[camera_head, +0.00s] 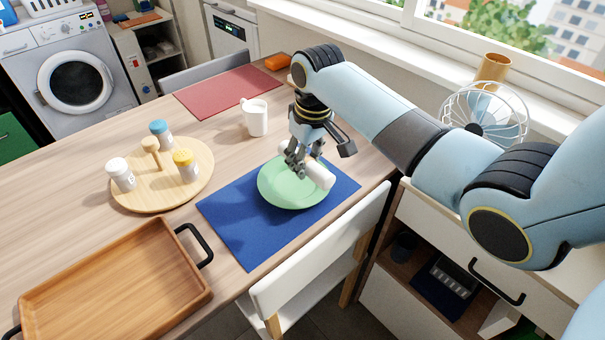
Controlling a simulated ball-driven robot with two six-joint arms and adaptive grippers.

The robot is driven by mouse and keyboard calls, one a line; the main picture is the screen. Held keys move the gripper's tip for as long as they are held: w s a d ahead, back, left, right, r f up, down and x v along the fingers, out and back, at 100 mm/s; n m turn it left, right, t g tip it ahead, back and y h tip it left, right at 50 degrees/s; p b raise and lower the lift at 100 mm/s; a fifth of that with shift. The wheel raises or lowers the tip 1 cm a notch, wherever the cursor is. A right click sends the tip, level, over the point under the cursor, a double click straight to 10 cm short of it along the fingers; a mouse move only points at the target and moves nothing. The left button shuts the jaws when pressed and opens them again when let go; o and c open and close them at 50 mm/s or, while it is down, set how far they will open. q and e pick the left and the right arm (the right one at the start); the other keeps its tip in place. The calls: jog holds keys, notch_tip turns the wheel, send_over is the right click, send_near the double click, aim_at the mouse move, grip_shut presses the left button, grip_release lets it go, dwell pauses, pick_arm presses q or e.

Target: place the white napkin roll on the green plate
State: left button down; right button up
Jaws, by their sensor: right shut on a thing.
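The green plate (275,194) lies on a blue placemat (240,235) near the table's right end. The white napkin roll (319,174) is at the plate's upper right part, in the fingers of my right gripper (296,168). The gripper points down and is shut on the roll, hiding part of it. I cannot tell whether the roll touches the plate or is just above it. My left gripper is not in view.
A wooden tray (40,297) with black handles lies at the front left. A round board (135,200) with several shakers stands behind it. A white mug (255,118) stands behind the plate. A white chair (325,245) is at the table's front edge.

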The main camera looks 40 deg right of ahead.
jog(key=shift+w+a+f, duration=0.15)
jog(key=shift+w+f, duration=0.05)
jog(key=shift+w, duration=0.05)
jog(key=shift+f, duration=2)
jog(key=shift+f, duration=0.1)
jog(key=shift+f+b, duration=0.3)
jog(key=o, duration=1.1)
jog(key=shift+r, duration=0.1)
